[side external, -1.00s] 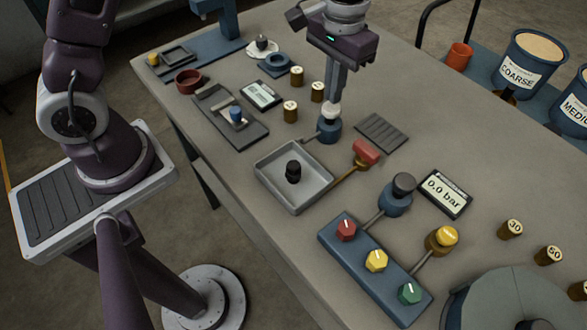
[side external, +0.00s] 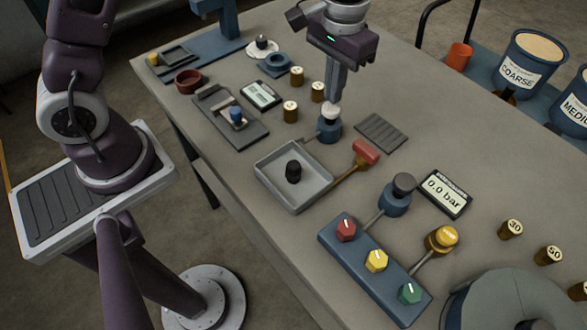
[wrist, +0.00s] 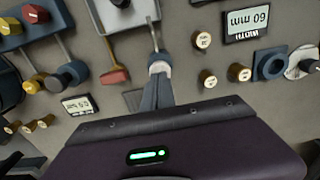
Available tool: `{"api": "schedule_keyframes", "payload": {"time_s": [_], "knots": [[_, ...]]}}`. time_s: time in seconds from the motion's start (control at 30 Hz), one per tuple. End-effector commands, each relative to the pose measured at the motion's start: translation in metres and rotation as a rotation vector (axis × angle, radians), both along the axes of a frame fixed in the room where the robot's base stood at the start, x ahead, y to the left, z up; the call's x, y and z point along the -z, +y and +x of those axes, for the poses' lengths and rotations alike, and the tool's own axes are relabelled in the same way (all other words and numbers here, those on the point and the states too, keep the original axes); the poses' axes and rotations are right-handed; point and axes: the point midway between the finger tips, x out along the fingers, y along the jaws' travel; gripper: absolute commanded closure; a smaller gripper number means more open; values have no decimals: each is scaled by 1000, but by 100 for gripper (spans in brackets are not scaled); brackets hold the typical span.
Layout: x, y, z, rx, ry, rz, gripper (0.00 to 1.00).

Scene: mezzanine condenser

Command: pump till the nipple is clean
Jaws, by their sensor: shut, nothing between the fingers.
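A small blue pump (side external: 328,130) with a pale rounded button (side external: 331,109) on top stands on the bench. A thin spout runs from it toward the grey tray (side external: 322,183). A black nipple (side external: 293,171) stands upright in the tray; its surface looks dark all over. My gripper (side external: 332,98) is shut and empty, pointing down with its fingertips at the pale button. The button also shows at the fingertips in the wrist view (wrist: 158,67). Whether they press it or just touch it, I cannot tell.
A red-headed brush (side external: 366,151) leans on the tray's right rim. A dark ribbed pad (side external: 381,132) lies right of the pump. Brass pegs (side external: 291,111) stand behind it. A blue knob panel (side external: 375,270) and a gauge reading 0.0 bar (side external: 444,194) are in front.

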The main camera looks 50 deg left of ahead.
Motion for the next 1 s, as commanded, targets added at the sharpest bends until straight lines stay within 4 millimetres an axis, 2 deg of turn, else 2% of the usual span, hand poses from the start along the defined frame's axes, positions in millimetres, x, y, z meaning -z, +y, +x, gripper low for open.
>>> {"api": "schedule_keyframes", "payload": {"time_s": [1.0], "knots": [[26, 0, 0, 0, 1, 0, 100]]}}
